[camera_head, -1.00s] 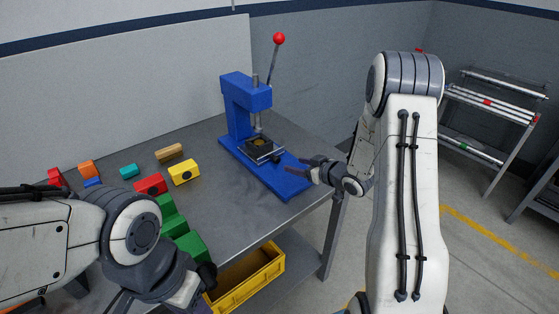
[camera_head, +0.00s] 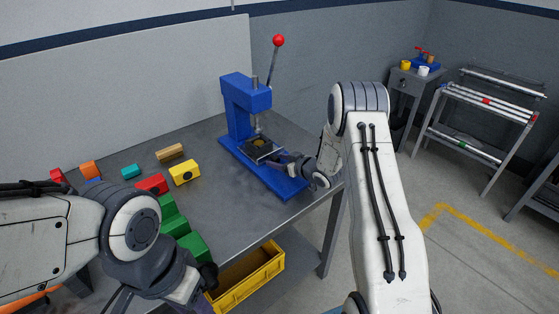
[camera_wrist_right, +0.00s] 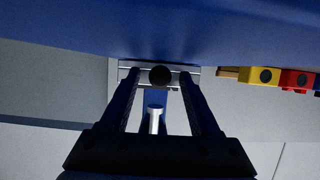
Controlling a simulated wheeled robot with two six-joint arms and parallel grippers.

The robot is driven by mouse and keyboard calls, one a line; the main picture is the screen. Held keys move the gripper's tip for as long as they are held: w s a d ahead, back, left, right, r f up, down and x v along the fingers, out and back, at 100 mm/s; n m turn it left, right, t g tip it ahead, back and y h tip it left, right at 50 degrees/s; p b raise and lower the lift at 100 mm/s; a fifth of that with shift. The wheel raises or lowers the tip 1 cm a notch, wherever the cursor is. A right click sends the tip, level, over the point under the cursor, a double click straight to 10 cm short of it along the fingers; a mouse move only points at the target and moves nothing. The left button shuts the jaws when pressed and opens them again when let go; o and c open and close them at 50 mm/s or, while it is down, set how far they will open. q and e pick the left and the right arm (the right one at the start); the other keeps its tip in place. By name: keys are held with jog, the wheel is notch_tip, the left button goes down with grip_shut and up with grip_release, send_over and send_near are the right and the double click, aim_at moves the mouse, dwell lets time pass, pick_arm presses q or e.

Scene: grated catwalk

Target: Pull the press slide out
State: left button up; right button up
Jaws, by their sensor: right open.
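The blue press (camera_head: 243,100) stands on the grey table, its lever with a red ball rising at the back. Its dark slide (camera_head: 262,149) sits under the ram, on the blue base. My right gripper (camera_head: 279,158) is at the slide's front, over the base. In the right wrist view the slide (camera_wrist_right: 185,84) shows as a silvery edge with a round black knob (camera_wrist_right: 160,75). The open fingers of my right gripper (camera_wrist_right: 160,78) lie on either side of the knob, with gaps showing. My left gripper (camera_head: 203,285) is low at the table's front; its fingers are mostly hidden.
Red, green, orange, teal and yellow blocks (camera_head: 184,172) and a wooden piece (camera_head: 170,153) lie left of the press. A yellow bin (camera_head: 245,280) is below the table. A rack (camera_head: 480,120) and a small side table (camera_head: 407,78) stand at the right.

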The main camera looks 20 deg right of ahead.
grip_shut()
dwell(1.3)
